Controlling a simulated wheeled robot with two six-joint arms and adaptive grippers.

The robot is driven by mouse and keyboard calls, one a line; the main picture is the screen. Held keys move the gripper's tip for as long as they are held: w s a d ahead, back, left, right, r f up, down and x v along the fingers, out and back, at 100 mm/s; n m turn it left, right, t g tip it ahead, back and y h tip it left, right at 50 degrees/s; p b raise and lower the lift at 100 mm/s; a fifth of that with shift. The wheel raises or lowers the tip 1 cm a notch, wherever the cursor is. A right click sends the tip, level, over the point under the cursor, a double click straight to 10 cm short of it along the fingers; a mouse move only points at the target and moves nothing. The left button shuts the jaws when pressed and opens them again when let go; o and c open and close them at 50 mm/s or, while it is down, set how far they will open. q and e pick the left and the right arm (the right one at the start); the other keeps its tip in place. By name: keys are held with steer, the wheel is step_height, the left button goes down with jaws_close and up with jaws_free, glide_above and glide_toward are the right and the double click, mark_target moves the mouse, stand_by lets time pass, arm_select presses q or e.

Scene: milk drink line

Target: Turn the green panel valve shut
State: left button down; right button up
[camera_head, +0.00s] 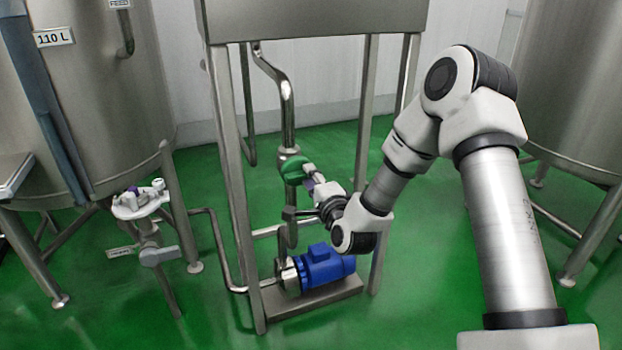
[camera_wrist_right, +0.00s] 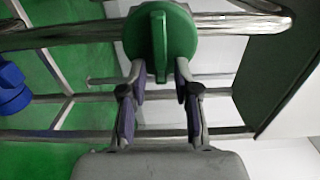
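The green panel valve (camera_head: 293,170) sits on a vertical steel pipe inside the steel frame. In the right wrist view it is a round green disc (camera_wrist_right: 183,35) with a raised grip bar (camera_wrist_right: 159,48), which lies across the pipe in the picture. My right gripper (camera_head: 309,176) is at the valve's front. In the wrist view its two fingers (camera_wrist_right: 159,70) are apart, one each side of the bar's lower end, with a visible gap on both sides. Nothing is held. My left gripper shows in neither view.
A blue pump motor (camera_head: 325,267) stands on the frame's base below my right wrist; it also shows in the wrist view (camera_wrist_right: 12,88). Frame legs (camera_head: 232,190) stand close by. A pale fitting (camera_head: 140,203) with a grey lever is at left. Steel tanks (camera_head: 100,100) flank the frame.

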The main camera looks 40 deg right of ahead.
steer(key=v, duration=0.7)
steer(key=shift+s, duration=0.25)
stand_by(0.3)
